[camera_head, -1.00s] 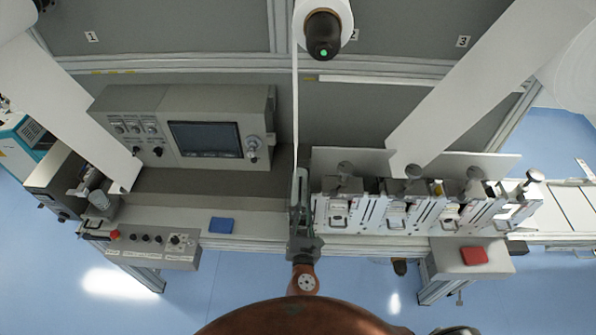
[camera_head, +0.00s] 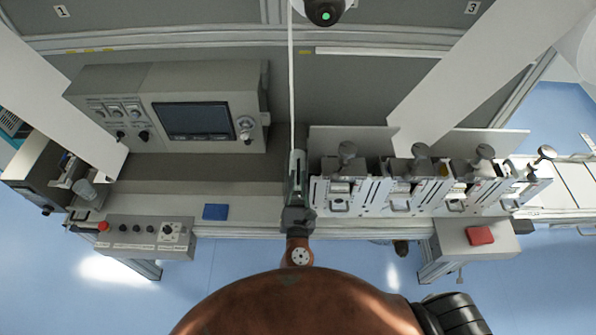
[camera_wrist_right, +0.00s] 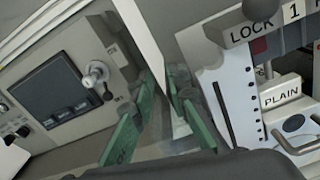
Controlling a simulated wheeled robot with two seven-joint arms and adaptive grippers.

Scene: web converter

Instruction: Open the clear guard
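My right gripper (camera_head: 297,160) points away from me at the gap between the grey screen console and the row of lettered stations (camera_head: 400,192). The right wrist view shows its two green fingers (camera_wrist_right: 160,88) apart, with the white web strip (camera_wrist_right: 143,35) ahead of and partly between them. I cannot pick out a clear guard for certain. A pale flat panel (camera_head: 350,137) stands behind the stations, and the web crosses in front of it; I cannot tell whether it is see-through. The gripper is left of this panel, and no contact shows. My left gripper is out of view.
The grey console (camera_head: 197,120) with a screen stands at left. A control box (camera_head: 145,237), a blue pad (camera_head: 215,212) and a box with a red pad (camera_head: 480,236) are along the front. Wide white web (camera_head: 450,90) slants down at right. Knobs (camera_head: 347,150) rise above the stations.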

